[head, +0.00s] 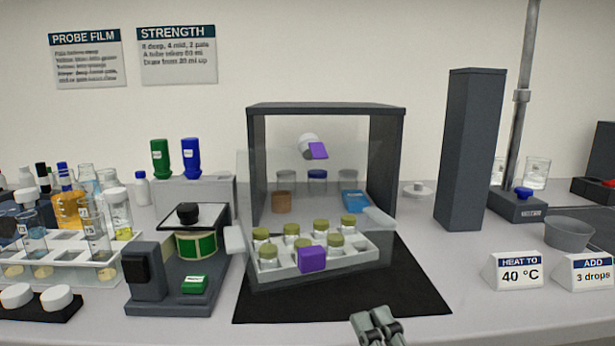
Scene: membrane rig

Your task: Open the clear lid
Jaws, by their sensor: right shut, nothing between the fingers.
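A clear lid (262,180) shows as a see-through panel at the front of a dark grey open-fronted box (325,109) in the middle of the head view. A purple block (318,151) sits near the panel's top edge, beside a white round part; I cannot tell which it is fixed to. A second purple block (312,259) is at the front of a white tray (350,257) holding several olive-capped vials (320,228). My right gripper (378,318) is at the bottom edge, in front of the black mat, shut and empty, apart from the lid. My left gripper is out of view.
A black mat (425,290) lies under the box. A grey device with a green roll (203,245) stands left of it, and a vial rack (65,270) farther left. A tall dark column (470,150) stands right. Cards (515,271) stand front right.

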